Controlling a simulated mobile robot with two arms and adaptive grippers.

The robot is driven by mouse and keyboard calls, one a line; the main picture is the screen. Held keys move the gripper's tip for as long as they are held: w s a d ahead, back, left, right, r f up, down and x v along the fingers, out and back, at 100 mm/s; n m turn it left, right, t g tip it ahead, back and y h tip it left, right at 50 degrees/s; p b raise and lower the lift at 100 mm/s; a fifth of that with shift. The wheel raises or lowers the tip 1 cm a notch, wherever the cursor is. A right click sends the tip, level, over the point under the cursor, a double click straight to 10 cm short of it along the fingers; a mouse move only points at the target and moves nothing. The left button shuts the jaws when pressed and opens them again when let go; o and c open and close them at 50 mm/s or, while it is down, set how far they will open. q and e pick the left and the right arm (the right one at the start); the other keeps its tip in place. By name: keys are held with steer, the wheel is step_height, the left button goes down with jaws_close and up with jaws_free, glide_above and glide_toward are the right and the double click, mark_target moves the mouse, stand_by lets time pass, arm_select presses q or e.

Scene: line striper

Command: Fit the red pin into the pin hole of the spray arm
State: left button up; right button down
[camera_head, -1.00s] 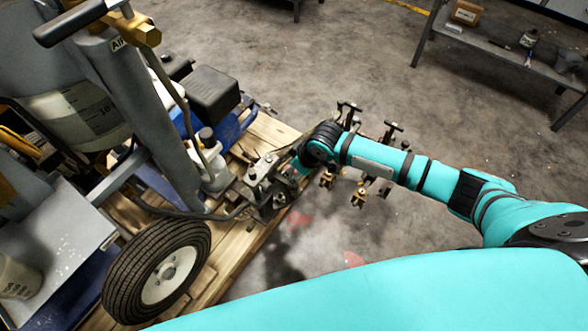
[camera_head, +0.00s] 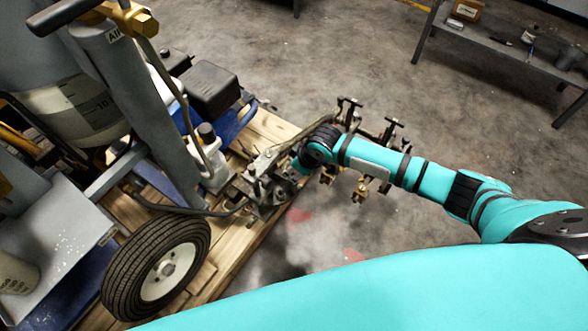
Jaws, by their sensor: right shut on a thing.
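My right gripper (camera_head: 270,188) is low at the clamp end of the spray arm, beside the pallet's edge, mostly hidden by its own wrist. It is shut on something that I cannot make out. The spray arm (camera_head: 284,143) is a grey metal bar that runs behind my right wrist. Its black-handled clamps and brass nozzles (camera_head: 360,190) stick out past my forearm. I cannot make out the red pin or the pin hole; both are hidden or too small to tell. My left gripper is out of view.
The line striper with its wheel (camera_head: 157,270) and grey tank stands on a wooden pallet (camera_head: 232,250) at the left. A grey bench (camera_head: 490,38) with a box and small items is at the upper right. The concrete floor between is clear, with faint red marks.

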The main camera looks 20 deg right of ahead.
steer(key=shift+f+b, duration=0.3)
steer(key=shift+f, duration=0.4)
stand_by(0.4)
steer(key=c, duration=1.2)
jaws_free()
steer(key=shift+o, duration=0.3)
steer(key=shift+o, duration=1.3)
steer(key=shift+r, duration=0.1)
steer(key=p+v, duration=0.7)
steer(key=p, duration=0.1)
steer(key=shift+p, duration=0.3)
